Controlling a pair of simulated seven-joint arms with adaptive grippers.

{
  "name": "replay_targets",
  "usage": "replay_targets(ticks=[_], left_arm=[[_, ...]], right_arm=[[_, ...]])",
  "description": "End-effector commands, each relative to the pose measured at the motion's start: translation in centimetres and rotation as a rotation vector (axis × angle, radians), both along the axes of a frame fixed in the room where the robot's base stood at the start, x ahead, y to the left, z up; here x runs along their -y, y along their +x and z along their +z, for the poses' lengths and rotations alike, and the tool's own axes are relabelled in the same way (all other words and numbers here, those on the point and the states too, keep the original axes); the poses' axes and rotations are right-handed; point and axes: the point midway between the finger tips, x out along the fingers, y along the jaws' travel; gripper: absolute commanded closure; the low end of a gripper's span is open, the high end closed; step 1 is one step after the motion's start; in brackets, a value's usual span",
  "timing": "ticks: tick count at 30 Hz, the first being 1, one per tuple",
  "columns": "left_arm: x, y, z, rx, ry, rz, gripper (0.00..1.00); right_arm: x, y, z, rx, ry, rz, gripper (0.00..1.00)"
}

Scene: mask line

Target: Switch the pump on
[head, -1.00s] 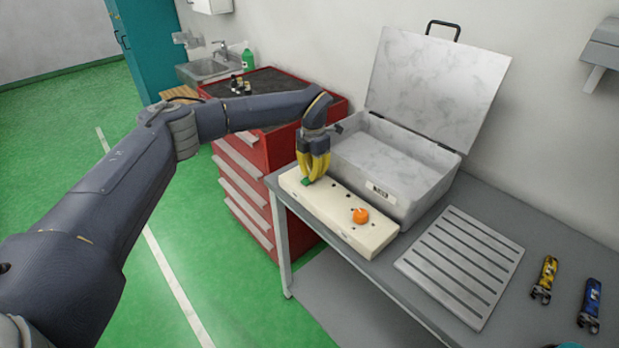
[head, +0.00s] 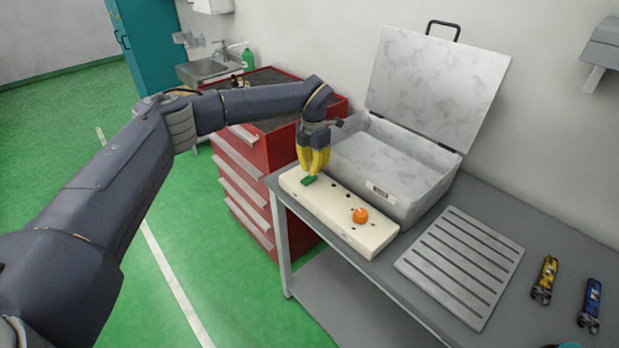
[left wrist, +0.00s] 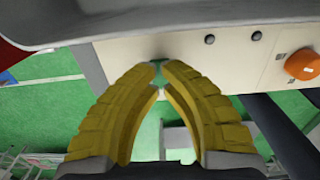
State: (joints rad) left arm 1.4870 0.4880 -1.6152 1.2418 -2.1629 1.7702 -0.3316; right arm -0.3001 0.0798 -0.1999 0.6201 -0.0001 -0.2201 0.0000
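A long cream control box (head: 335,207) lies along the table's back left edge. A green switch (head: 309,181) sits at its left end and an orange round knob (head: 360,215) towards its right end. The knob also shows in the left wrist view (left wrist: 303,66). My left gripper (head: 312,174), with yellow fingers, points down just above the green switch. Its fingertips (left wrist: 159,66) come nearly together with nothing visible held between them, and they mostly hide the switch in the wrist view. Whether they touch it I cannot tell. My right gripper is not in view.
An open grey case (head: 400,165) stands behind the box, lid up. A slotted plate (head: 460,265), a yellow tool (head: 545,278) and a blue tool (head: 590,303) lie to the right on the table. A red drawer cabinet (head: 240,165) stands at left.

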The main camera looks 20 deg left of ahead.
Motion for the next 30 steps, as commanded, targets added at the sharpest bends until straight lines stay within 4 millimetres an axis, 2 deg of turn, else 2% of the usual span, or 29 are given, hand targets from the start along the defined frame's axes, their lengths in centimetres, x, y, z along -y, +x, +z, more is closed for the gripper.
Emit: replay_targets(ticks=[15, 30], left_arm=[[0.0, 0.1, 3.5, 0.002, 0.0, 0.0, 1.0], [0.0, 0.0, 4.3, 0.0, -0.001, 0.0, 1.0]], right_arm=[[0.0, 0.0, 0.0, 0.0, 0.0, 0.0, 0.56], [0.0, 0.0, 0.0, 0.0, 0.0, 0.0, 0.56]])
